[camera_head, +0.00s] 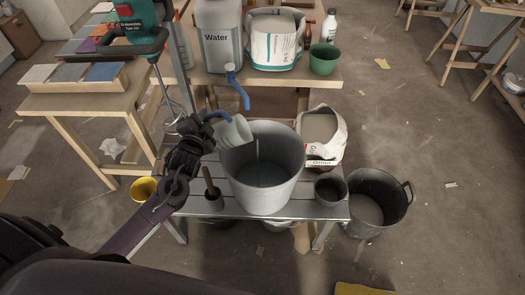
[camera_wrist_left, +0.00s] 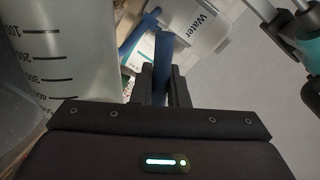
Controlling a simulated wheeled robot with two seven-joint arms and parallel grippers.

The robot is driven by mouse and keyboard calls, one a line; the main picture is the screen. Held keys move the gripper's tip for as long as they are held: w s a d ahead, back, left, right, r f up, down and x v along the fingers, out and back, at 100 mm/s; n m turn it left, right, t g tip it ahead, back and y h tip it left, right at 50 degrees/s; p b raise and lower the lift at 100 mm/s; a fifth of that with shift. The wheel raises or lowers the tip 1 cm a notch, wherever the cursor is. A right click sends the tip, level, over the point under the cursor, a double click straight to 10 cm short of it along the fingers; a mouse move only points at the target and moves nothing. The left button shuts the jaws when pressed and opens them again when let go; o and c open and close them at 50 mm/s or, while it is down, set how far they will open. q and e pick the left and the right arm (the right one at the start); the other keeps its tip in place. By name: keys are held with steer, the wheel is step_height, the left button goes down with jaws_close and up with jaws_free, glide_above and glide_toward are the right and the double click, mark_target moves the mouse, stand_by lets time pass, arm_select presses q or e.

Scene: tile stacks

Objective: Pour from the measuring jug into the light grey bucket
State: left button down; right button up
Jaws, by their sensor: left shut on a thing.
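The measuring jug (camera_head: 236,133) is whitish and translucent with a blue handle. It is tilted over the back left rim of the light grey bucket (camera_head: 263,190), mouth toward the inside. A thin pale vertical streak shows inside the bucket below the jug, like a falling stream. My left gripper (camera_head: 207,121) is shut on the blue handle. In the left wrist view the handle (camera_wrist_left: 166,55) sits between the fingers, and the jug's wall (camera_wrist_left: 62,50) with scale marks fills the left. The level inside the jug cannot be told. My right gripper is not in view.
The bucket stands on a slatted metal bench (camera_head: 285,212). The Water canister (camera_head: 218,50) stands behind; a black bucket (camera_head: 377,200) is right.

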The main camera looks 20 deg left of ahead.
mark_target(222, 115)
arm_select(q)
steer(key=shift+w+d, duration=0.1)
steer(key=shift+w+d+r+m, duration=0.15)
steer(key=shift+d+m, duration=0.25)
steer(key=shift+m, duration=0.05)
steer(key=shift+w+d+r+m, duration=0.1)
steer(key=shift+d+m, duration=0.25)
steer(key=shift+m, duration=0.1)
stand_by(0.6)
steer(key=shift+w+d+r+m+y+p, duration=0.1)
steer(key=shift+w+d+m+y+p, duration=0.2)
steer(key=shift+d, duration=0.55)
steer(key=shift+w+d+m+y+p, duration=0.1)
steer(key=shift+w+d+m, duration=0.25)
steer(key=shift+d, duration=0.45)
steer(key=shift+w+d+r+m+p, duration=0.15)
steer(key=shift+d+r+m+p, duration=0.5)
steer(key=shift+p, duration=0.45)
